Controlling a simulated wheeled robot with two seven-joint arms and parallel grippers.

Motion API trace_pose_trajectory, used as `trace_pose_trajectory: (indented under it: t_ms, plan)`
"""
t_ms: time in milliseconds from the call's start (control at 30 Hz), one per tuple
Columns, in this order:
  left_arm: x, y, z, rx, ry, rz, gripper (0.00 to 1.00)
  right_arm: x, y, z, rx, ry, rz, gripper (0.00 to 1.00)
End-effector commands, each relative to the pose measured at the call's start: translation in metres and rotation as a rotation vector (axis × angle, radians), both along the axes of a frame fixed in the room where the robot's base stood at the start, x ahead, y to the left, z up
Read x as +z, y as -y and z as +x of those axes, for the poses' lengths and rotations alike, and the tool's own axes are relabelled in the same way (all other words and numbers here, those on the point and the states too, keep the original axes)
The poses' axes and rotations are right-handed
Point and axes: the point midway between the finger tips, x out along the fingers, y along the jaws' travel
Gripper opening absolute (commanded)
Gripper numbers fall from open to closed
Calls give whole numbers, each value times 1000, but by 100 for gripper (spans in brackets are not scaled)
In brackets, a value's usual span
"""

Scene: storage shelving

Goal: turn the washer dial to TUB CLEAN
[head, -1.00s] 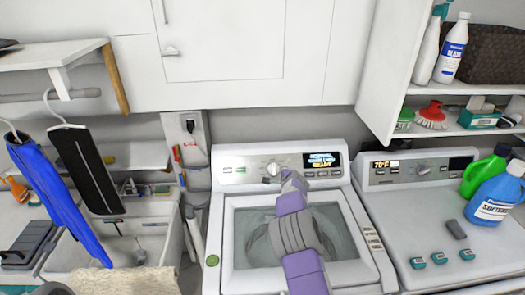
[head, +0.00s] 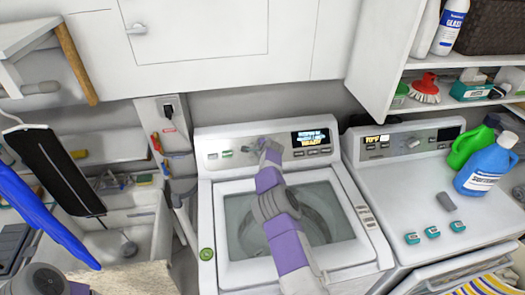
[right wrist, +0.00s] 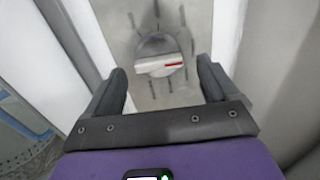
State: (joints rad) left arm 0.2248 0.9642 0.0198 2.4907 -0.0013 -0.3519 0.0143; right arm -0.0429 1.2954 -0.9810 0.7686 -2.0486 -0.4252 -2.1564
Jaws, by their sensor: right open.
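The white washer (head: 300,262) stands in the middle of the head view, its control panel at the back with a lit display (head: 311,141) whose small text is blurred. My right gripper (head: 264,148) is at the panel, left of the display, and mostly covers the dial there. In the right wrist view the round dial (right wrist: 158,66), with a raised bar and a red mark on it, lies beyond and between the open fingers of the right gripper (right wrist: 165,88). The fingers appear apart from the dial. The left gripper is not in view.
A dryer (head: 405,190) with its own panel stands to the right, bearing detergent bottles (head: 487,166) and small teal boxes (head: 432,232). A sink (head: 125,215) and hanging items are at the left. White cabinets (head: 200,40) hang above the washer.

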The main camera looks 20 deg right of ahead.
Motion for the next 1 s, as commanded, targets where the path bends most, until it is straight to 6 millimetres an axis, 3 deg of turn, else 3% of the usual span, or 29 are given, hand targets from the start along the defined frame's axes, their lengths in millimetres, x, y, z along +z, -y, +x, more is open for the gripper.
trace_pose_trajectory:
  t_ms: [367,733,767,1000]
  plan:
    - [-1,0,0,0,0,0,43,-13,3,12,1,-2,0,87]
    - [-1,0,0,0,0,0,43,-14,3,13,1,-2,0,87]
    - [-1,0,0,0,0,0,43,-14,3,13,1,-2,0,86]
    - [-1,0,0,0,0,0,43,-14,2,13,1,-2,0,49]
